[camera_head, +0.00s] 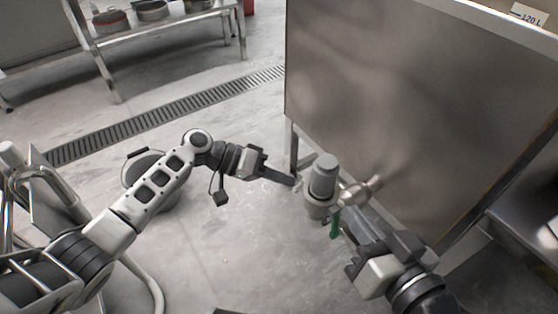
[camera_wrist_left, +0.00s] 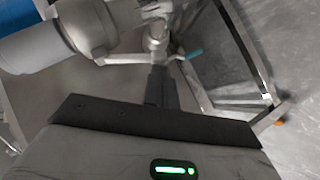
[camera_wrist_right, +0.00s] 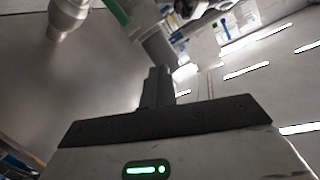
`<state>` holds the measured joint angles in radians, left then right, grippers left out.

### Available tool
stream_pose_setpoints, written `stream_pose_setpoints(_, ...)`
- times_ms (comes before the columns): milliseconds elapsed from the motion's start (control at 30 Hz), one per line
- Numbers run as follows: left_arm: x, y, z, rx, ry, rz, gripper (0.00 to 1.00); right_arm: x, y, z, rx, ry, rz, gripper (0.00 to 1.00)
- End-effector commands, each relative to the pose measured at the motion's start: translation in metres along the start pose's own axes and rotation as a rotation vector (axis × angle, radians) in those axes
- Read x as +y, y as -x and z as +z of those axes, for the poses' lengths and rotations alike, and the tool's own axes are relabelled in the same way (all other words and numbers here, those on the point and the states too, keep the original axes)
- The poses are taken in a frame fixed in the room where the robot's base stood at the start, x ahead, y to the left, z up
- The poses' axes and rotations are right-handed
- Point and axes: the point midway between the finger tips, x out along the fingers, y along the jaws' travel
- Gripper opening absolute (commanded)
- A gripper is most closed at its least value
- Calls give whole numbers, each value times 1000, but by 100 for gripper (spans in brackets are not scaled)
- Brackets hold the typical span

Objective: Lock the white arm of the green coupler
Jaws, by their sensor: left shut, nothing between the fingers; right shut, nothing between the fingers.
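The coupler (camera_head: 322,185) is a grey-metal fitting on a pipe stub at the tank's face, with a green arm (camera_head: 335,226) hanging below it. The green arm also shows at the top of the right wrist view (camera_wrist_right: 117,11). In the left wrist view a small teal-green piece (camera_wrist_left: 193,53) shows past the fingers. I cannot clearly make out the white arm. My left gripper (camera_head: 293,182) is shut and empty, its tips close to the coupler's left side; contact is unclear. My right gripper (camera_head: 347,208) is shut and empty, just right of the green arm and below the stub.
The large metal tank (camera_head: 400,110) stands directly behind the coupler, on a metal frame (camera_head: 291,145). A bench (camera_head: 160,22) with pans is at the back left. A floor drain (camera_head: 160,115) crosses the open floor. A metal counter edge is at the right.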

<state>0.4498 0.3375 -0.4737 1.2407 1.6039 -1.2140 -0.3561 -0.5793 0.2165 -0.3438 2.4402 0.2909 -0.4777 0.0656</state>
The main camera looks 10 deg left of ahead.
Motion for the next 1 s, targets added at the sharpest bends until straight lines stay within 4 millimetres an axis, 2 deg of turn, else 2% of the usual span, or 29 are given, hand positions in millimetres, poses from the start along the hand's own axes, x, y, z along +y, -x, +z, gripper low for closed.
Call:
stream_pose_setpoints(400, -4, -11, 12, -1, 146, 144, 0, -6, -3, -5, 66, -92, -58, 0)
stream_pose_setpoints(1000, -3, -13, 13, -3, 168, 166, 0, -8, -3, -6, 74, -108, -67, 0)
